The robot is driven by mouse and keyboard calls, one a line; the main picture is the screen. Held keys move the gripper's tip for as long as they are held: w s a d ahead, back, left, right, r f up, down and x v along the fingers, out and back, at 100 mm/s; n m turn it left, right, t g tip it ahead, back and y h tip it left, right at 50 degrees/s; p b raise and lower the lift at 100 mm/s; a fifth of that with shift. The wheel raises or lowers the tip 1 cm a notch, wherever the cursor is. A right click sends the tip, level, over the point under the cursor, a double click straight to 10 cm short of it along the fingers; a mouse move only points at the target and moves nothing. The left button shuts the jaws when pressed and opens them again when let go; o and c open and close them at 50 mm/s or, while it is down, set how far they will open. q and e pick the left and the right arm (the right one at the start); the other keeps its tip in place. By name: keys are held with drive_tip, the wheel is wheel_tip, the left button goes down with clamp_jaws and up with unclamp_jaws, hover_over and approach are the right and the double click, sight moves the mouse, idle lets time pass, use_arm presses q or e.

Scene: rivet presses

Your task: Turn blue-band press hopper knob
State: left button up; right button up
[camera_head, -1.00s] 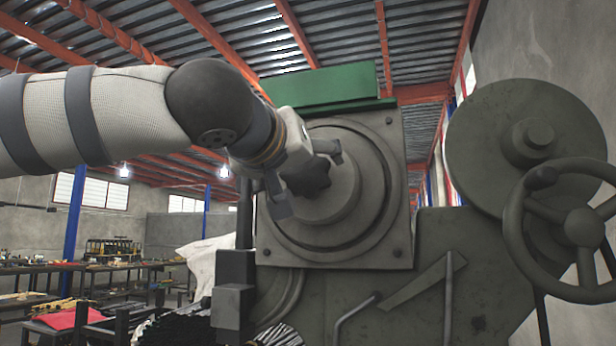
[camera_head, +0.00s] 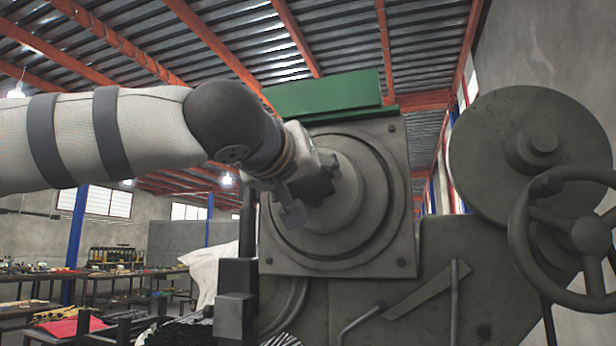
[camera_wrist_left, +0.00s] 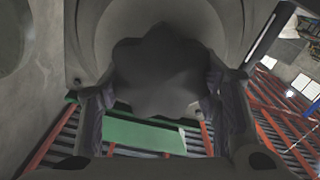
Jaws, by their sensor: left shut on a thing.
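The dark lobed knob (camera_head: 318,186) sits at the middle of the round stepped boss on the press's square grey plate (camera_head: 395,240). It also shows in the left wrist view (camera_wrist_left: 158,70), filling the space between the fingers. My left gripper (camera_head: 306,190) reaches in from the left and is shut on the knob, one finger showing below it and the other mostly hidden. In the left wrist view a finger stands on each side of the knob. A green box-like part (camera_head: 325,94) tops the press. I see no blue band on it. My right gripper is not in view.
A large grey disc (camera_head: 530,125) and a spoked handwheel (camera_head: 590,235) stand on the right of the press. Dark blocks (camera_head: 235,305) stick out below the plate on the left. Benches with parts (camera_head: 120,285) are far behind.

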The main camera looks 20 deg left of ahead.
use_arm(q)
drive_tip(key=shift+s+r+n, duration=0.1)
drive_tip(key=shift+s+n, duration=0.05)
drive_tip(key=shift+n, duration=0.45)
drive_tip(key=shift+n+p, duration=0.4)
drive_tip(key=shift+n, duration=0.4)
drive_tip(key=n, duration=0.2)
drive_tip(key=shift+a+f+n, duration=0.1)
drive_tip(key=shift+f+n, duration=0.15)
drive_tip(key=shift+n, duration=0.15)
drive_tip(key=n, duration=0.4)
drive_tip(key=shift+f+n, duration=0.15)
drive_tip(key=shift+n, duration=0.15)
drive_tip(key=n, duration=0.6)
drive_tip(key=shift+a+f, duration=0.1)
drive_tip(key=shift+f, duration=0.05)
drive_tip(key=n, duration=0.5)
drive_tip(key=shift+f+n, duration=0.1)
drive_tip(key=shift+n, duration=0.3)
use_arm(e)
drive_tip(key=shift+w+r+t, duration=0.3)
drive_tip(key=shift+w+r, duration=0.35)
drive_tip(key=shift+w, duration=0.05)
